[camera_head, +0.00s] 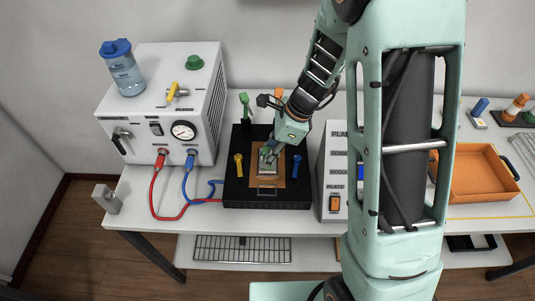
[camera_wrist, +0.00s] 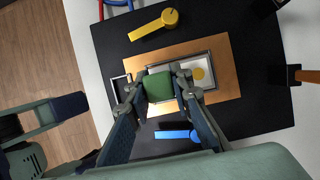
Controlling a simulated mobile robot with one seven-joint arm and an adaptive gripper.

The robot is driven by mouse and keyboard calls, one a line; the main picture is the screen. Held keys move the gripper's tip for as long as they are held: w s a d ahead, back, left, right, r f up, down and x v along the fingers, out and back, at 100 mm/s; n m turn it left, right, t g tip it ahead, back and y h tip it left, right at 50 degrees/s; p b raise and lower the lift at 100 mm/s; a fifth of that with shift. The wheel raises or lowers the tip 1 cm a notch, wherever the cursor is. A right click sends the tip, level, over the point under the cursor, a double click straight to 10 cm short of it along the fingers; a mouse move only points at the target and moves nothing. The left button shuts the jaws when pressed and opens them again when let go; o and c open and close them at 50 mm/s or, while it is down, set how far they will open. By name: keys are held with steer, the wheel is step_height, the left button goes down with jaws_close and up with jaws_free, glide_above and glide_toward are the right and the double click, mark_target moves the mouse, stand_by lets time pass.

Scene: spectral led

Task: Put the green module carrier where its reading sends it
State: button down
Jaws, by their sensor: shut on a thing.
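The green module carrier (camera_head: 267,160) sits on the copper-coloured plate (camera_head: 259,184) of the black fixture (camera_head: 235,193). In the wrist view its green block (camera_wrist: 159,87) is between my fingertips, and a pale face with a yellow disc (camera_wrist: 198,73) shows beside it in a grey rectangular frame. My gripper (camera_head: 268,152) points down and is shut on the green block; it also shows in the wrist view (camera_wrist: 158,86). I cannot tell whether the carrier is raised off the plate. A yellow lever (camera_head: 239,164) and a blue lever (camera_head: 296,165) flank the plate.
A white pump unit (camera_head: 145,120) with a gauge (camera_head: 183,130), red and blue hoses and a bottle (camera_head: 121,68) stands left. An orange tray (camera_head: 482,177) lies further right.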

mark_target(266, 150)
steer(key=shift+r+p, duration=0.95)
steer(key=shift+r, duration=0.2)
steer(key=shift+r, duration=0.2)
steer(key=shift+r+p, duration=0.2)
steer(key=shift+p, duration=0.25)
